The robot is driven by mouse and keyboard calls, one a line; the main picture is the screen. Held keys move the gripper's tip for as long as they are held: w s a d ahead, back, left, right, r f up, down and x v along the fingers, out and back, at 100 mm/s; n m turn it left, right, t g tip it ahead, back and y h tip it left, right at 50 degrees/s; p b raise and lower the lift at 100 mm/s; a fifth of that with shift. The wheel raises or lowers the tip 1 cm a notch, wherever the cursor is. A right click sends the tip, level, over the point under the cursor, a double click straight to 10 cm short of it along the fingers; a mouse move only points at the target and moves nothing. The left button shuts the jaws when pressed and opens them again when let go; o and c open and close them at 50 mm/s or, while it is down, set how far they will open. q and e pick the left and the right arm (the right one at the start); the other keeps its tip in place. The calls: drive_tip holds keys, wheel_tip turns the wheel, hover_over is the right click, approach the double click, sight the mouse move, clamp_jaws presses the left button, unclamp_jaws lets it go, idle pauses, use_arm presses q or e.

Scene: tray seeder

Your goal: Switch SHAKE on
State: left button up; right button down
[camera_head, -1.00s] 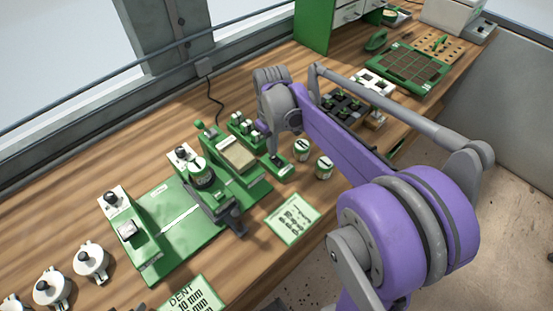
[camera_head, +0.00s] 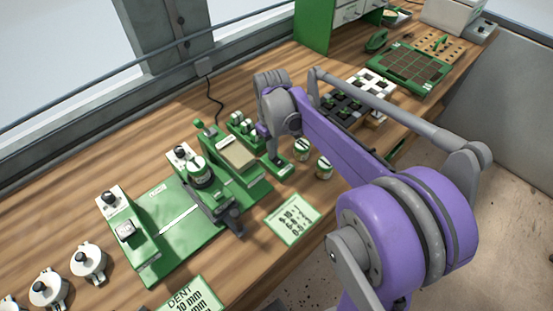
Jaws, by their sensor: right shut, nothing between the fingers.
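The green seeder machine (camera_head: 180,238) stands on the wooden bench at left centre. A small green block with several pale switch-like parts (camera_head: 240,123) sits at its far right side. I cannot read which of them is SHAKE, nor its position. My right gripper (camera_head: 263,131) is shut and empty, small in the view, just right of that block. It points down and left beside the switches. Whether it touches one cannot be told. My purple right forearm reaches in from the lower right. My left gripper is not in view.
Two small jars (camera_head: 324,168) and a printed card (camera_head: 293,219) lie right of the machine. White lidded pots (camera_head: 88,262) stand at lower left. A black cell tray (camera_head: 345,106) and a green gridded tray (camera_head: 410,68) lie farther right. A cable runs behind.

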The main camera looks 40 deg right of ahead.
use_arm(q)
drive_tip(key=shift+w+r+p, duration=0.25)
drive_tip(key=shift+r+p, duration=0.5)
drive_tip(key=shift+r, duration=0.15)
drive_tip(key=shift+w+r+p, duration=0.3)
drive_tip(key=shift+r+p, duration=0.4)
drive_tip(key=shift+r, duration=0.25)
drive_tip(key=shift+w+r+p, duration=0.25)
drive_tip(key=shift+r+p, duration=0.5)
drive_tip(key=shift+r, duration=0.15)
use_arm(e)
wheel_tip(320, 180, up, 7)
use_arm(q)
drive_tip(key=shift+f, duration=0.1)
